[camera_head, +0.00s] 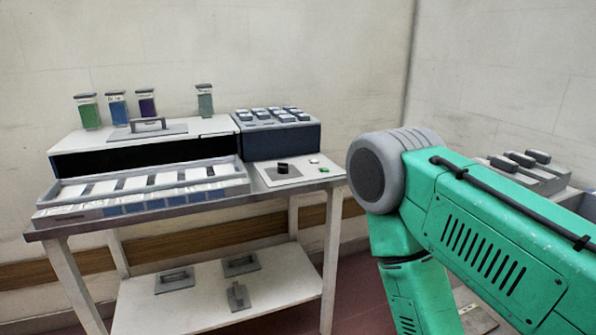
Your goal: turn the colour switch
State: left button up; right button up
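A black knob (283,168), which looks like the colour switch, stands on a pale control panel (300,178) at the table's right end. A small green button (324,169) and a small light one (313,161) are to its right. Which setting the knob points to is too small to tell. My green and grey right arm crosses the right side of the view, its elbow just right of the panel. Its gripper is out of frame below. My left arm and gripper do not show.
The table (215,204) holds a tray of pale blocks (145,190), a dark-slotted white box (150,155) with jars on it, and a blue box (280,140) with grey pieces. Grey handled pieces (240,264) lie on the lower shelf. More grey pieces (525,160) are behind my arm.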

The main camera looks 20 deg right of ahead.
aim_at(283, 169)
jog(key=i+l, duration=0.25)
jog(key=i, duration=0.2)
jog(key=i+l+z, duration=0.1)
jog(key=i+l, duration=0.15)
jog(key=i, duration=0.2)
